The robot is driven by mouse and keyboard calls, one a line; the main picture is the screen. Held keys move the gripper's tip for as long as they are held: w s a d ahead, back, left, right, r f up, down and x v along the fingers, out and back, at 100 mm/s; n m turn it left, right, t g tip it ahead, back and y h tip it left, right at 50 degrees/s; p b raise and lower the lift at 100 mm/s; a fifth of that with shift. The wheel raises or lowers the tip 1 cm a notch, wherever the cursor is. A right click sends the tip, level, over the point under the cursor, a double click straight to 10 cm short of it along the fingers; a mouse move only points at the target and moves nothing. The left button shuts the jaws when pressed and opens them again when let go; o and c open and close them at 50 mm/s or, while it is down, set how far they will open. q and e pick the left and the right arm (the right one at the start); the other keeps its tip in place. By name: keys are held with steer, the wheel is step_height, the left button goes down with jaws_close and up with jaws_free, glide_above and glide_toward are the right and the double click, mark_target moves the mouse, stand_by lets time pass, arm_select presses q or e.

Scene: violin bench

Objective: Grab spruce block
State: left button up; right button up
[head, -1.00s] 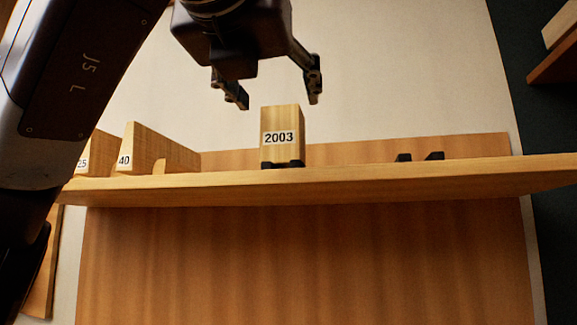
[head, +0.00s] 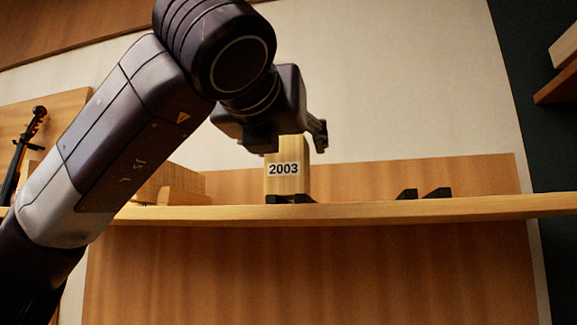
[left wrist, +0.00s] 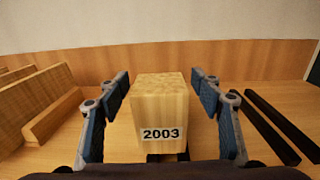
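The spruce block is a pale wooden block (head: 287,183) with a white "2003" label, upright on small black supports on the wooden shelf. In the left wrist view the same block (left wrist: 160,108) stands between the two fingers of my left gripper (left wrist: 166,98). The fingers are apart, with a gap visible on each side of the block. In the head view my left gripper (head: 290,140) is lowered over the top of the block, and its wrist hides part of it. My right gripper is not in view.
The shelf (head: 380,210) runs across the view. Two empty black supports (head: 422,194) sit to the right of the block. Other wooden pieces (head: 180,185) stand to the left, partly behind my arm. A dark violin neck (head: 22,155) shows at far left.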

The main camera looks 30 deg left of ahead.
arm_select(q)
steer(key=c, duration=1.1)
